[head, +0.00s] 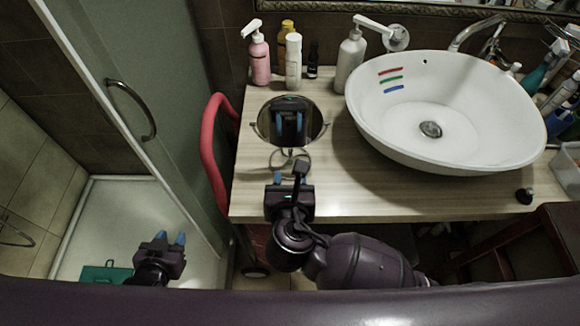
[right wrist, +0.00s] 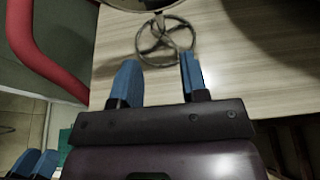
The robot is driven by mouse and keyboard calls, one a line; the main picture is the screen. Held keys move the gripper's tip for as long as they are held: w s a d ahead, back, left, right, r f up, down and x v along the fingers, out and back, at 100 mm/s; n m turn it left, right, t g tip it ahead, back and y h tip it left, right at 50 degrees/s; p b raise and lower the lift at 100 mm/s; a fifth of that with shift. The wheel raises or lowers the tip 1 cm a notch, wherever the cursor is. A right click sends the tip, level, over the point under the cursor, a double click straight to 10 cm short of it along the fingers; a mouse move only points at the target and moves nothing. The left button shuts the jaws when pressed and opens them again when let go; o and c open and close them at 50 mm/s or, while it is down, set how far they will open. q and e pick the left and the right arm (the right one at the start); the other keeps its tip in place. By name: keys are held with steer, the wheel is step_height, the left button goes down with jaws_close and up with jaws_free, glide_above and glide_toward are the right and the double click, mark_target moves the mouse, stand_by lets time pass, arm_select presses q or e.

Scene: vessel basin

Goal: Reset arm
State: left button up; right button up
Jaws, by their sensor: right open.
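My right gripper (head: 288,176) is at the front edge of the wooden counter, just in front of the stand of a small round mirror (head: 290,125). Its blue fingers are apart with nothing between them. In the right wrist view, the right gripper (right wrist: 157,80) points at the mirror's ring-shaped base (right wrist: 166,42), which looks clear of the fingers. My left gripper (head: 171,239) is lower left, over the floor in front of the shower area. Its blue fingers are apart and empty. Its fingertips also show at the lower left of the right wrist view (right wrist: 32,163).
The counter (head: 330,203) carries a white basin (head: 480,135) with coloured stripes, and several bottles, including a pink pump bottle (head: 260,60), at the back. A red curved rail (head: 208,150) stands left of the counter. A glass door with a handle (head: 135,105) is further left.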

steer(key=shift+s+r, duration=0.15)
steer(key=shift+s, duration=0.35)
steer(key=shift+d+m, duration=0.25)
steer(key=shift+m, duration=0.25)
steer(key=d+m+g, duration=0.1)
steer(key=d+m, duration=0.1)
steer(key=m, duration=0.1)
steer(key=s+d+m+g+h, duration=0.1)
steer(key=d+m, duration=0.2)
steer(key=m, duration=0.1)
steer(key=d+f+m+g, duration=0.1)
steer(key=d+m+g, duration=0.1)
steer(key=m, duration=0.1)
steer(key=shift+s+d+m+h, duration=0.2)
steer(key=shift+m+h, duration=0.1)
steer(key=shift+h, duration=0.1)
steer(key=s+d+m+g+y, duration=0.1)
steer(key=s+d+m+g, duration=0.2)
steer(key=s+d+m, duration=0.6)
steer(key=s+d+m+g, duration=0.3)
steer(key=s+d+m, duration=0.3)
steer(key=d+m, duration=0.7)
steer(key=w+a+f+m+t, duration=0.1)
steer(key=w+a+f+t, duration=0.1)
steer(key=w+f+t, duration=0.5)
steer(key=shift+w+f+t+y, duration=0.3)
steer(key=shift+w+f+t, duration=0.15)
steer(key=shift+f, duration=1.45)
